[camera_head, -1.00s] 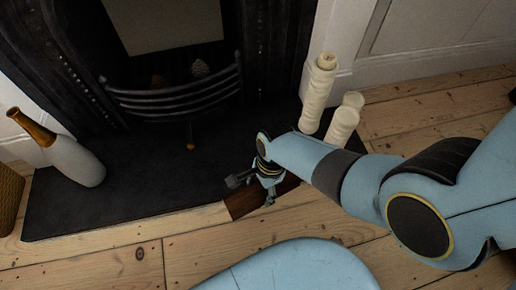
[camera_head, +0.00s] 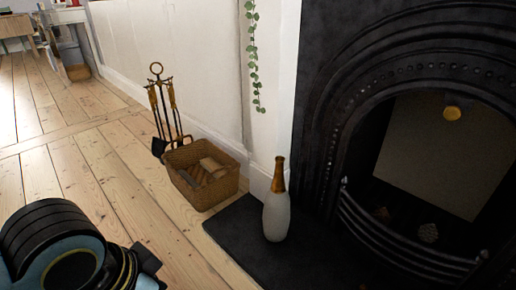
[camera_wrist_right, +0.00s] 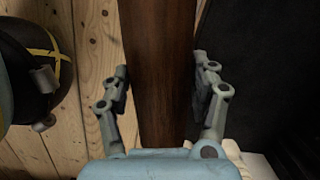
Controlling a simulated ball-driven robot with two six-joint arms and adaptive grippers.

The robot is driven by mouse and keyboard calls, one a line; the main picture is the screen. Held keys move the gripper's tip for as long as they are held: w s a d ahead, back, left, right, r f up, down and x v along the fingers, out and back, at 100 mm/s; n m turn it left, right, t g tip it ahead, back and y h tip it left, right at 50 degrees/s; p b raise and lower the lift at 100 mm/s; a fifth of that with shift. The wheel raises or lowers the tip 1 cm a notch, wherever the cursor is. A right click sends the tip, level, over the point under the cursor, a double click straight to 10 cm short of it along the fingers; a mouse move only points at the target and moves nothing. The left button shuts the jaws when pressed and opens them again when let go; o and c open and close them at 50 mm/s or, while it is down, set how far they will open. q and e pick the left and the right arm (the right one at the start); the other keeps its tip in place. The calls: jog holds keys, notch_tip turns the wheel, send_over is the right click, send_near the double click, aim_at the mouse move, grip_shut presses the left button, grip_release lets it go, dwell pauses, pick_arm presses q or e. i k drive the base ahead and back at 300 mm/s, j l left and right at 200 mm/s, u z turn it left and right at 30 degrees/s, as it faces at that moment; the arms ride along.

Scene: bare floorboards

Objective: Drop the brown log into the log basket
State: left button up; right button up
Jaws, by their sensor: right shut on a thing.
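The brown log (camera_wrist_right: 158,40) runs top to bottom through the middle of the right wrist view, dark reddish-brown and straight-sided. My right gripper (camera_wrist_right: 160,78) is shut on it, a finger on each side. I cannot tell how high the log is above the floor. The log basket (camera_head: 203,198) is a brown woven box on the floorboards left of the fireplace in the head view. Several pieces of wood show inside it. Neither the log nor my right gripper shows in the head view. A blue and black part of my arm fills its bottom left corner; my left gripper's fingers are not visible.
A white and gold bottle-shaped vase (camera_head: 277,215) stands on the dark hearth (camera_head: 240,236) right of the basket. A fire tool stand (camera_head: 165,110) stands behind the basket by the wall. The black fireplace (camera_head: 335,100) is at the right. Floorboards left of the basket are clear.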

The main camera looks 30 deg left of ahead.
aim_at(202, 182)
jog(key=i+j+z, duration=0.15)
jog(key=j, duration=0.5)
jog(key=j+z, duration=0.1)
jog(key=j, duration=0.6)
jog(key=j+z, duration=0.15)
jog(key=j, duration=0.5)
jog(key=j+z, duration=0.15)
jog(key=j, duration=0.55)
jog(key=j+z, duration=0.1)
jog(key=j, duration=0.6)
jog(key=j+z, duration=0.15)
jog(key=j, duration=0.55)
jog(key=k+j+z, duration=0.15)
jog(key=j, duration=0.5)
jog(key=j+z, duration=0.1)
jog(key=j, duration=0.55)
jog(key=k, duration=0.05)
